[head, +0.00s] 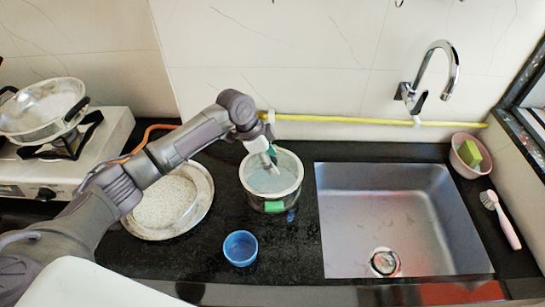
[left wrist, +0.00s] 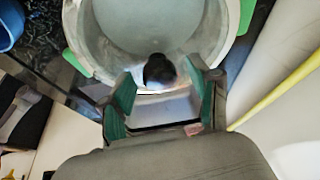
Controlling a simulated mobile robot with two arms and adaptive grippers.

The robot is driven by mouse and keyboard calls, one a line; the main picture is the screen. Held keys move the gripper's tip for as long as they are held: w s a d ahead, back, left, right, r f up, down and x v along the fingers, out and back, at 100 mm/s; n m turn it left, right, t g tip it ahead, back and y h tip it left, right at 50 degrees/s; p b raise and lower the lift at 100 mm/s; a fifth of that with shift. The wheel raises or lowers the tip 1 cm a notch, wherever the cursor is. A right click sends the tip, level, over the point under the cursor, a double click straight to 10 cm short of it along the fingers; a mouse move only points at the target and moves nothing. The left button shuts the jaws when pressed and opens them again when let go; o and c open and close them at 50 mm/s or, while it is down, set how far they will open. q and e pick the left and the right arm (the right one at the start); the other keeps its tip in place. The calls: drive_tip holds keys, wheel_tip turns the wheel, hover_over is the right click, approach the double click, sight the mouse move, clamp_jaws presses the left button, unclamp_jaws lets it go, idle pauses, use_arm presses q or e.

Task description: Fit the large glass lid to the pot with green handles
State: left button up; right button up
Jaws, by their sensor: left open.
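The pot with green handles (head: 274,207) stands on the black counter left of the sink. The large glass lid (head: 272,183) appears to lie over its mouth; I cannot tell whether it sits evenly all round. In the left wrist view the lid (left wrist: 150,22) fills the top, with its dark knob (left wrist: 159,69) near my fingers. A green handle (left wrist: 76,62) shows beside it. My left gripper (head: 271,160) is over the back part of the lid. In the left wrist view its fingers (left wrist: 162,92) are open, one on each side of the knob. My right gripper is out of view.
A blue cup (head: 240,248) stands in front of the pot. A round tray of white grains (head: 206,204) lies to its left, under my arm. The steel sink (head: 400,215) is right, the stove with a pan (head: 42,108) far left. A yellow pipe (head: 340,119) runs behind.

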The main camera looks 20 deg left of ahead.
use_arm(q)
drive_tip(key=shift+r, duration=0.1)
drive_tip(key=v, duration=1.1)
drive_tip(key=shift+a+r, duration=0.2)
drive_tip(key=shift+r, duration=0.2)
